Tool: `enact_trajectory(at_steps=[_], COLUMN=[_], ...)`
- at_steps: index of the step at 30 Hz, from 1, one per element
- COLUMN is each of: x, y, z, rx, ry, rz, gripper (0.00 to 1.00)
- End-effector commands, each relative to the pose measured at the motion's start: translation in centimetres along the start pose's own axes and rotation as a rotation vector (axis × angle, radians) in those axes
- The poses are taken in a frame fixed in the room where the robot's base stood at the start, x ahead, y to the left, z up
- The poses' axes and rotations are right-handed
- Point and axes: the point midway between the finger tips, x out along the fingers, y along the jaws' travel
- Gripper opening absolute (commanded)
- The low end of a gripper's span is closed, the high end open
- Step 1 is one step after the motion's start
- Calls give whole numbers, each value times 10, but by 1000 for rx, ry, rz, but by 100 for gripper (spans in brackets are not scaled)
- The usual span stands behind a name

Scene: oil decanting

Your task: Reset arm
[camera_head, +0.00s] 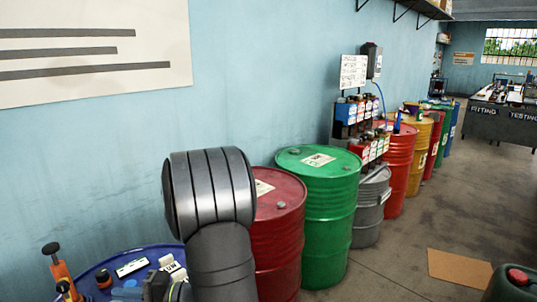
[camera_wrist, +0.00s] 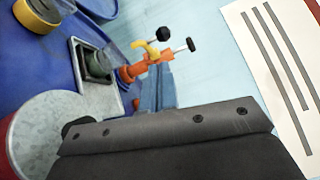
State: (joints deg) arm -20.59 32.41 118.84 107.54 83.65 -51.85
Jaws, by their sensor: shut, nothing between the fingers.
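My gripper (camera_wrist: 170,140) shows in the wrist view as a broad dark grey plate with several bolts across the lower part of the picture. It is shut with nothing held. Its fingertips are not clear to see. Beyond it are an orange pump with a yellow part (camera_wrist: 150,55), a grey square-framed opening (camera_wrist: 95,62) on a blue surface, and a round grey lid (camera_wrist: 55,130). In the head view my dark arm rises at the lower left, and no gripper fingers can be made out there.
A blue drum top (camera_head: 105,270) with an orange-handled pump (camera_head: 58,268) and small items lies left of my arm. A red drum (camera_head: 278,225) and a green drum (camera_head: 325,205) stand close on its right. Open floor (camera_head: 400,255) lies further right.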

Motion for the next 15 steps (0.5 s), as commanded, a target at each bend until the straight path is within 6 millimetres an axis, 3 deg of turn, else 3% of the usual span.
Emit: enact_trajectory(at_steps=[13,15], x=[75,80], y=[1,-2], z=[2,-14], rx=[-1,-2], ry=[-7,-3], rz=[2,1], gripper=[0,0])
